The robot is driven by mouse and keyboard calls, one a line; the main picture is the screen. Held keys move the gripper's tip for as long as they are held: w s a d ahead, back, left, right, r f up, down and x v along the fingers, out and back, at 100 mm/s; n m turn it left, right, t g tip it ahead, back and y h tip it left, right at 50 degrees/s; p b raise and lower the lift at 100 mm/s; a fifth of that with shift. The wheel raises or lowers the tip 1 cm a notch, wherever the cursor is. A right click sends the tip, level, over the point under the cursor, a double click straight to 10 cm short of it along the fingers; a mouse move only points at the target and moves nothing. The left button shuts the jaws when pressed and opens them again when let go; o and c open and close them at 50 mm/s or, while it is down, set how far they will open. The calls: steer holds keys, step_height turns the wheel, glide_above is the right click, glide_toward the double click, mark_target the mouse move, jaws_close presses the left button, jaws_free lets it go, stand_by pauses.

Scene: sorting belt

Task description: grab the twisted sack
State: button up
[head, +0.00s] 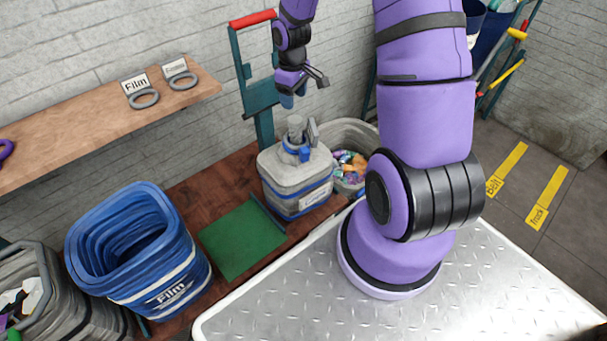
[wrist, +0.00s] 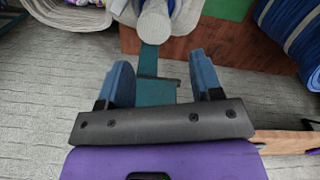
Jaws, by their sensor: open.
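The twisted sack (head: 296,184) is grey with blue bands and a pale label, standing upright on the red-brown floor by the wall. Its upright grey neck (head: 295,128) has blue around its base. My gripper (head: 289,99) is above the neck, apart from it. In the wrist view, my gripper (wrist: 160,75) has its two blue fingers spread with nothing between them. The grey neck (wrist: 154,24) shows beyond the fingertips, roughly in line with the gap. The sack's lower body is mostly out of the wrist view.
A grey bin (head: 352,133) of colourful scraps stands right of the sack. A teal hand truck (head: 262,97) is behind it. A green mat (head: 240,238) and a blue Film bin (head: 190,275) are left. A wooden shelf (head: 110,115) juts from the wall.

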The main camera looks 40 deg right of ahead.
mark_target(294, 119)
steer(key=shift+d+f, duration=0.4)
steer(key=shift+f, duration=0.45)
step_height(294, 119, down, 5)
steer(key=shift+f, duration=0.15)
steer(key=shift+w+f, duration=0.2)
steer(key=shift+f, duration=0.7)
steer(key=shift+w+f, duration=0.2)
steer(key=shift+f, duration=0.65)
steer(key=shift+w+f, duration=0.2)
steer(key=shift+f, duration=0.7)
jaws_close()
